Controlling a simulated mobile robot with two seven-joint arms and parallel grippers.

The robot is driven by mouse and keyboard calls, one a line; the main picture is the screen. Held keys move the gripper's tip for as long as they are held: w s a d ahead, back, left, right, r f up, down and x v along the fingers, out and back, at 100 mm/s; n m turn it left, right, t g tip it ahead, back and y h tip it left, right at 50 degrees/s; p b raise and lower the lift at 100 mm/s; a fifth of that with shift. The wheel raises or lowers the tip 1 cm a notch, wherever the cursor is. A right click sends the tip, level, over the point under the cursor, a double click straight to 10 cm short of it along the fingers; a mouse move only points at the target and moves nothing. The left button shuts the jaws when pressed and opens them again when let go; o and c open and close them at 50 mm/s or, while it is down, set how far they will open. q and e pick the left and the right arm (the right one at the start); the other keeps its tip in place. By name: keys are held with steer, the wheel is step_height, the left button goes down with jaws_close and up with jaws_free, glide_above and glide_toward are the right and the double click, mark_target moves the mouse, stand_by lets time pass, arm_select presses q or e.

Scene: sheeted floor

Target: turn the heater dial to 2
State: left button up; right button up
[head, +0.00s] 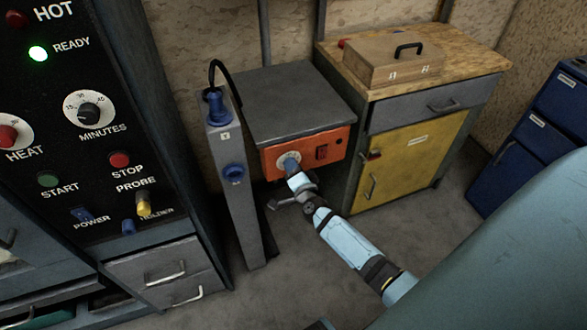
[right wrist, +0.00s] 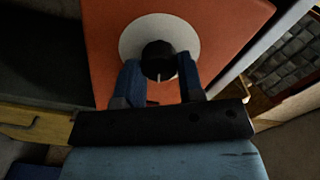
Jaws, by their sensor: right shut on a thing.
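The heater has an orange front panel (head: 333,140) under a grey top. Its dial is largely hidden by my right gripper (head: 291,168) in the head view, with the pale dial plate (head: 283,158) showing around it. In the right wrist view the black dial knob (right wrist: 158,57) sits on a round pale plate (right wrist: 130,42). The blue fingers of my right gripper (right wrist: 159,72) are on either side of the knob, shut on it. A white mark on the knob points toward the bottom of that view. No numbers are readable on the plate. My left gripper is not in view.
A red switch (head: 321,152) is right of the dial. A grey post (head: 231,180) with blue knobs stands left of the heater. A yellow-doored cabinet (head: 405,160) bearing a wooden box (head: 385,62) stands right. A black control panel (head: 100,60) is far left.

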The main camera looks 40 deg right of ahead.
steer(key=shift+f+m, duration=0.1)
steer(key=shift+m, duration=0.4)
steer(key=o, duration=0.9)
steer(key=v, duration=1.4)
steer(key=shift+p, duration=0.35)
steer(key=shift+d, duration=0.1)
